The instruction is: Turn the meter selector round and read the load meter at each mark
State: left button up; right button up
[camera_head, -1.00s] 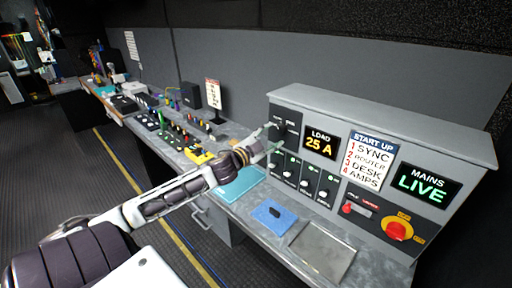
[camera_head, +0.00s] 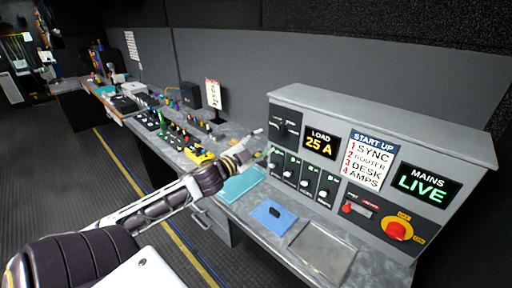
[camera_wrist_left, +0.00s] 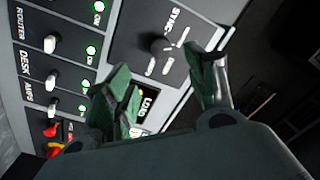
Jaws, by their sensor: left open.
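The meter selector (camera_head: 283,124) is a dark knob on the upper left of the grey console's front. In the left wrist view the selector (camera_wrist_left: 160,47) has printed marks around it, the readable one being SYNC. The load meter (camera_head: 321,142) shows LOAD 25 A in yellow; the left wrist view shows only part of the meter (camera_wrist_left: 146,104), behind a finger. My left gripper (camera_head: 257,143) is open and empty, left of the selector and apart from it. In the left wrist view the gripper's green-padded fingers (camera_wrist_left: 166,86) are spread, with the knob beyond them. My right gripper is out of view.
Switches with green lights (camera_head: 305,174) sit below the selector. A START UP card (camera_head: 370,160), a MAINS LIVE display (camera_head: 425,186) and a red rotary switch (camera_head: 398,231) are to the right. A blue cloth (camera_head: 268,222) and a grey tray (camera_head: 340,262) lie on the desk.

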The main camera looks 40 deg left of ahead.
pick_arm(q)
jog(key=shift+s, duration=0.95)
jog(key=shift+a+f, duration=0.1)
jog(key=shift+f, duration=0.05)
